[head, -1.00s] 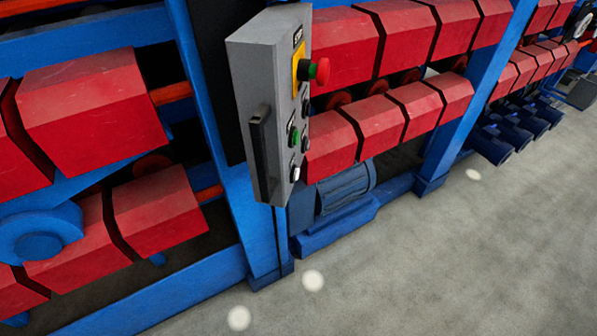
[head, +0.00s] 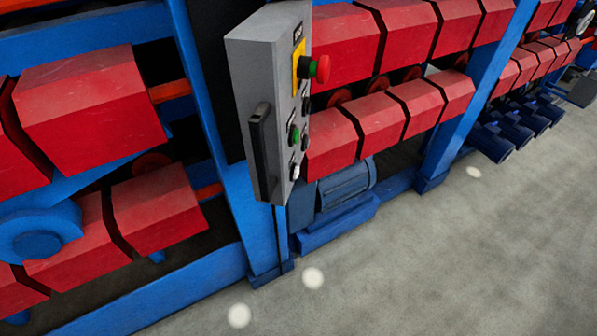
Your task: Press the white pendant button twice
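A grey pendant box (head: 245,75) hangs in front of the blue frame, left of the picture's middle, with its button face turned to the right. A white button (head: 294,172) is low on that face, seen at a steep angle. A green button (head: 294,135) is just above it, with small dark buttons beside them. A red mushroom stop button (head: 319,69) on a yellow plate is near the top. Neither of my grippers shows in the head view.
A black handle (head: 260,150) sticks out from the box's near side. Rows of red blocks (head: 380,125) on a blue machine frame (head: 232,200) stand behind and on both sides. The grey floor (head: 450,260) is clear at the lower right.

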